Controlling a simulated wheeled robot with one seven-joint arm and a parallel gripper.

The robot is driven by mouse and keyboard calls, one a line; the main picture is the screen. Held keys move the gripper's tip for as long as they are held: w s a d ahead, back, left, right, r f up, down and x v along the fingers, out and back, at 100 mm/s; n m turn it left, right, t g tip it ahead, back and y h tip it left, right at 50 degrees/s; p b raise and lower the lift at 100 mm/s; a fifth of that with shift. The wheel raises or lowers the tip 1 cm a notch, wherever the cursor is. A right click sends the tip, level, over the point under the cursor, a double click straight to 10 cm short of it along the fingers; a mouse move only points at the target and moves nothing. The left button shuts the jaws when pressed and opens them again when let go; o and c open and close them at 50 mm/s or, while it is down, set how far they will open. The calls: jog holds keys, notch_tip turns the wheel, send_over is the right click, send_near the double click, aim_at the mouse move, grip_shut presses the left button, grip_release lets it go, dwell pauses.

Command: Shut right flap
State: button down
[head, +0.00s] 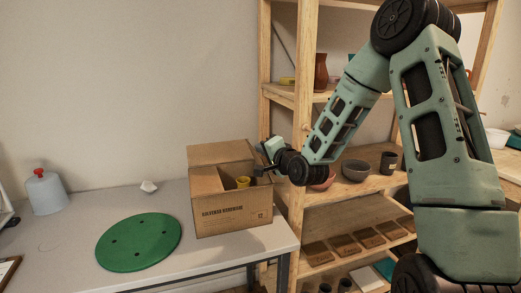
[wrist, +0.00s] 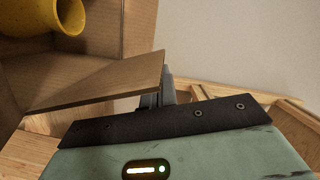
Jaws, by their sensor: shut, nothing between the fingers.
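An open cardboard box (head: 230,215) stands on the table, with a yellow cup (head: 243,182) inside. In the wrist view the cup (wrist: 72,14) is at the upper left. The right flap (wrist: 100,88) stands out from the box wall, and its outer end is right beside my gripper's fingers. My gripper (head: 259,169) is at the box's right side, shut and empty. In the wrist view my gripper (wrist: 164,88) shows only partly above its dark mount; I cannot tell if it touches the flap. In the head view my gripper largely hides this flap.
A wooden shelf (head: 300,120) with bowls and pots stands close to the right of the box. A green disc (head: 139,241) lies on the table (head: 215,262) in front and left. A grey jug with a red top (head: 45,192) stands at the far left. The box's back flap (head: 220,152) is raised.

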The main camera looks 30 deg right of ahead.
jog(key=shift+w+a+f+n+b, duration=0.15)
jog(key=shift+a+n+b, duration=0.2)
jog(key=shift+a, duration=0.1)
jog(key=shift+w+a+f+n+b, duration=0.1)
jog(key=shift+a+n+b, duration=0.15)
jog(key=shift+a+n, duration=0.15)
jog(key=shift+a, duration=0.25)
